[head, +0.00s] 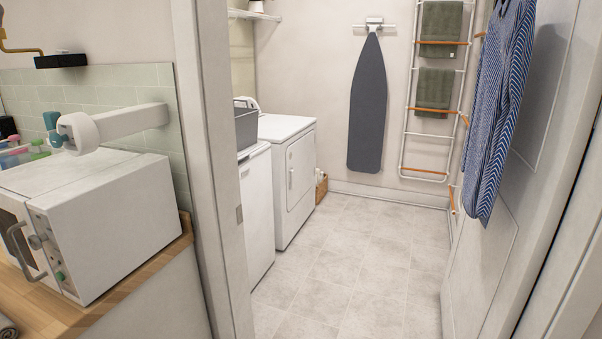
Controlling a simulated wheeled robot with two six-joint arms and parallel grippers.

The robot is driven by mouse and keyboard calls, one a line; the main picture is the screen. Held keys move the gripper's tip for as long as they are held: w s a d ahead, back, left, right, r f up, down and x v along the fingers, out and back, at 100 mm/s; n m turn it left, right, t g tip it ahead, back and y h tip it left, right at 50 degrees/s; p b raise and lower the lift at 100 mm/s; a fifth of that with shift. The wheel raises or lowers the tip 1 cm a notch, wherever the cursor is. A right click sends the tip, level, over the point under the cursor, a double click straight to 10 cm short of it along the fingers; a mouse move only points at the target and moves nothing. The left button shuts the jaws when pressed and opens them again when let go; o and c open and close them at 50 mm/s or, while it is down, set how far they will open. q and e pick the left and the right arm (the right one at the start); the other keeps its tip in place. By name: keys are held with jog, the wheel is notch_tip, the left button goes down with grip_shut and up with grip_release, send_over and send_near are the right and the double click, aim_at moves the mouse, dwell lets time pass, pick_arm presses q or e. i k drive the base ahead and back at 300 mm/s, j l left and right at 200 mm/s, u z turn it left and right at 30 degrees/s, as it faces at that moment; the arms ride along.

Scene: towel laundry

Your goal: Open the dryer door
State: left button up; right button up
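The white dryer (285,215) appears to be the farther of two white machines along the left wall of the room beyond the doorway. Its front door (301,168) faces right and looks shut, with a small handle (291,178) on the door's near side. The nearer white machine (256,215) is partly hidden by the door frame. Neither of my grippers is in view.
The door frame (211,150) stands close on the left, and an open door (490,240) with a striped shirt (497,110) stands on the right. A counter with a microwave (110,225) is at left. The tiled floor (355,255) between is clear.

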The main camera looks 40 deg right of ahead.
aim_at(300, 154)
jog(key=i+l, duration=0.6)
jog(key=l, duration=0.15)
jog(key=i+l, duration=0.55)
jog(key=l, duration=0.15)
jog(key=i+l, duration=0.6)
jog(key=l, duration=0.15)
jog(key=i+l, duration=0.2)
jog(key=l, duration=0.2)
jog(key=i+l, duration=0.2)
jog(key=l, duration=0.15)
jog(key=i+l, duration=0.2)
jog(key=l, duration=0.2)
jog(key=i+l, duration=0.2)
jog(key=l, duration=0.2)
jog(key=i+l, duration=0.2)
jog(key=l, duration=0.15)
jog(key=i+l, duration=0.15)
jog(key=l, duration=0.2)
jog(key=i+l, duration=0.15)
jog(key=l, duration=0.2)
jog(key=i+l, duration=0.15)
jog(key=l, duration=0.2)
jog(key=i+l, duration=0.15)
jog(key=l, duration=0.2)
jog(key=i+l, duration=0.15)
jog(key=l, duration=0.2)
jog(key=i+l, duration=0.15)
jog(key=l, duration=0.15)
